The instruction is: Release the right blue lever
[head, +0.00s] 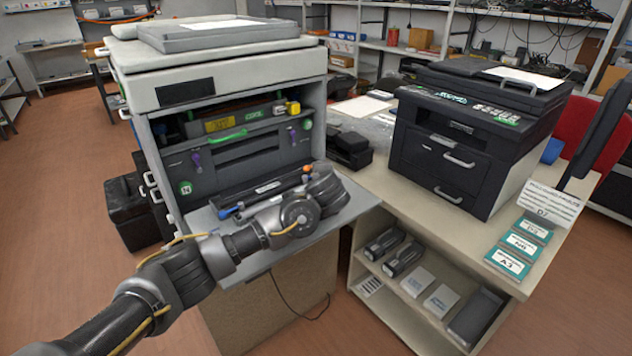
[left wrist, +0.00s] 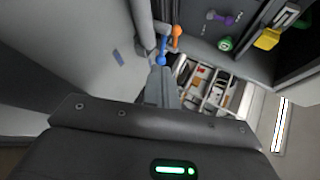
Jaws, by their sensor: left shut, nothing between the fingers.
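The large open copier (head: 250,165) stands left of centre, its front flap (head: 230,242) lowered. A blue lever (head: 228,211) shows at the left end of the black unit on the flap. The right blue lever (left wrist: 163,50) shows in the left wrist view, next to an orange knob (left wrist: 177,32), which also shows in the head view (head: 307,168). My left gripper (left wrist: 160,80) is shut and empty, its tips just below the right blue lever. I cannot tell whether they touch. In the head view my wrist and hand hide that lever. My right gripper is out of view.
Purple levers (head: 197,162) and a green handle (head: 228,136) are inside the copier. A smaller black printer (head: 470,145) stands on the bench to the right, with labelled cards (head: 508,262) at its front edge. Boxes and cartridges lie on the shelf (head: 390,310) below.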

